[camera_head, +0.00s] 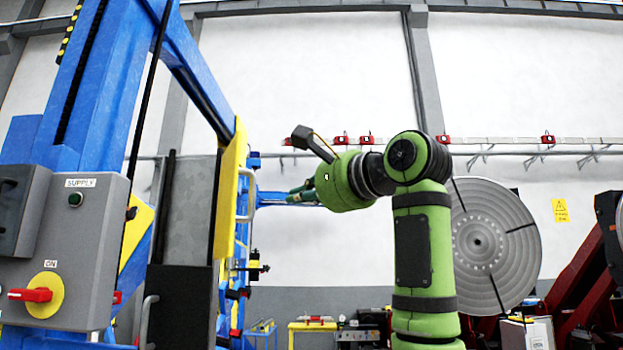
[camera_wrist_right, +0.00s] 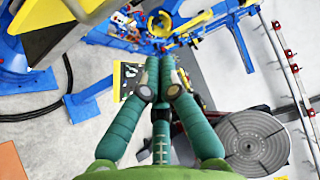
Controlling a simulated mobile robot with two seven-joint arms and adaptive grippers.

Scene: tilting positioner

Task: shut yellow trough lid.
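A yellow panel (camera_head: 231,185), which looks like the trough lid, stands steeply upright at the blue frame and shows nearly edge-on in the head view. A pale bar handle (camera_head: 248,195) is on its right side. My right gripper (camera_head: 297,196) is to the right of the handle, pointing left at about its height, apart from it as far as I can tell. In the right wrist view my green fingers (camera_wrist_right: 163,62) come together at the tips with nothing seen between them. The trough's inside is hidden. My left gripper is not in view.
A blue frame (camera_head: 105,90) and a grey control box (camera_head: 75,245) with a red switch (camera_head: 30,295) fill the left side. A large grey disc (camera_head: 490,235) stands behind my right arm. A yellow bench (camera_head: 312,328) is in the background.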

